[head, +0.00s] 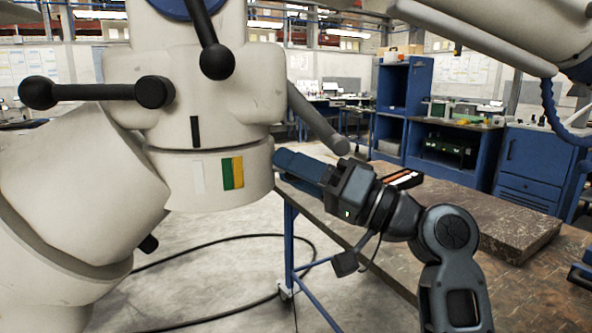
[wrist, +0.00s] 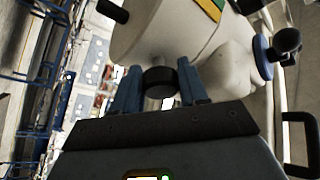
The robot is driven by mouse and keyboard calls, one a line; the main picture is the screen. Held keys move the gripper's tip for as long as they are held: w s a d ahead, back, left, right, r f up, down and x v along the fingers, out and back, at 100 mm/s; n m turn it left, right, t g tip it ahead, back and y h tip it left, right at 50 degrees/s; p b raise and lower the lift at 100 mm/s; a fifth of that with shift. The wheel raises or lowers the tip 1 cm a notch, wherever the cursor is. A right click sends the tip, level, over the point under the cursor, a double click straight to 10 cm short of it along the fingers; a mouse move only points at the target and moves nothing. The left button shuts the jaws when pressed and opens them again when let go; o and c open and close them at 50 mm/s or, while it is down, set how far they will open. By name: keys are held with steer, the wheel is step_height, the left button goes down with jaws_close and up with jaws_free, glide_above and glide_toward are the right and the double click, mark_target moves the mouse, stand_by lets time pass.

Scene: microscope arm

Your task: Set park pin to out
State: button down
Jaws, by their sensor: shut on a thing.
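The park pin's round black knob (wrist: 160,80) shows in the wrist view at the underside of the white microscope arm's housing (wrist: 160,40). The blue fingers of my gripper (wrist: 158,90) stand on either side of it, and my gripper is shut on it. In the head view my gripper (head: 282,162) reaches left to the lower right edge of the white housing (head: 222,192), beside a green and yellow label (head: 232,173). The knob is hidden there by the fingers. How far the pin stands out cannot be told.
Black ball-ended handles (head: 217,62) stick out above the housing. A grey lever (head: 318,122) slopes down just above my gripper. A brown-topped bench (head: 450,215) with a dark slab (head: 490,217) lies to the right. A cable (head: 240,236) runs over the floor.

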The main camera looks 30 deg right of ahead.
steer(key=shift+s+d, duration=0.6)
steer(key=shift+d, duration=0.25)
steer(key=c, duration=0.7)
jaws_free()
steer(key=shift+o, duration=0.2)
steer(key=b+v, duration=0.1)
steer(key=v, duration=0.7)
steer(key=shift+b, duration=0.4)
steer(key=shift+a, duration=0.1)
